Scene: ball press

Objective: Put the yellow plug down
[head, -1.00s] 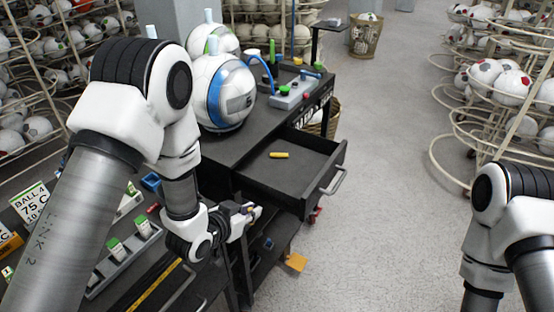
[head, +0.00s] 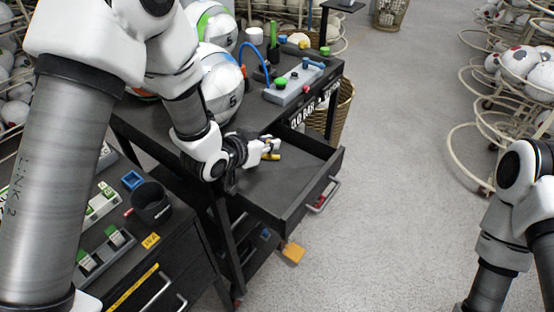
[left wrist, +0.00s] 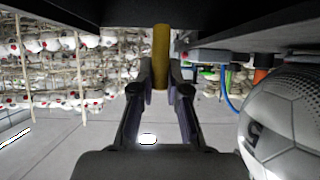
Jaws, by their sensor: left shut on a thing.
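The yellow plug (head: 272,156) is at my left gripper (head: 270,147), inside the open drawer (head: 262,192) in the head view. In the left wrist view the yellow plug (left wrist: 161,55) stands between the fingertips of my left gripper (left wrist: 160,85), which is shut on it. The plug sticks out past the fingertips toward the dark surface at the top of that view. I cannot tell whether it touches the drawer floor. My right arm shows at the right edge of the head view, but its gripper is out of frame.
The drawer floor right of the gripper is clear. Balls (head: 222,88) and a grey block with coloured knobs (head: 294,84) stand on the black table above. A black cup (head: 151,204) stands on the lower bench at left. Ball racks (head: 520,75) stand at right.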

